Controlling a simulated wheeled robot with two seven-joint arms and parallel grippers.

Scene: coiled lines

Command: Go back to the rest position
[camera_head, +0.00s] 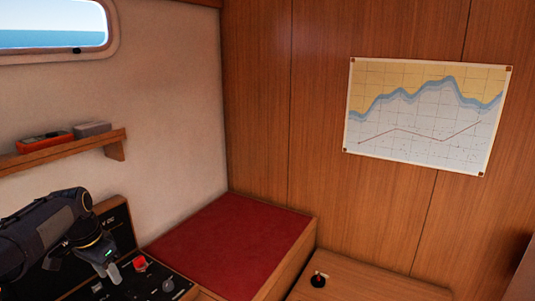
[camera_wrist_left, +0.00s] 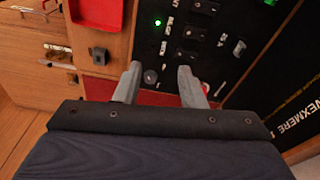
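My left gripper (camera_head: 108,274) is at the lower left of the head view, above or beside a black control panel (camera_head: 150,281). In the left wrist view its two grey fingers (camera_wrist_left: 160,85) stand apart with nothing seen between them, so it is open. The black panel (camera_wrist_left: 196,52) with switches, white labels and a lit green lamp (camera_wrist_left: 157,22) lies beyond the fingertips. I cannot tell whether the fingers touch anything. A red switch (camera_head: 140,263) and a round knob (camera_head: 168,285) sit on the panel in the head view. My right gripper is not in view.
A red-topped bench (camera_head: 235,240) is clear. A wooden shelf (camera_head: 70,151) holds an orange device (camera_head: 44,141) and a grey box (camera_head: 92,129). A small black and red object (camera_head: 319,280) stands on the wooden surface at the bottom. A chart (camera_head: 427,115) hangs on the wall.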

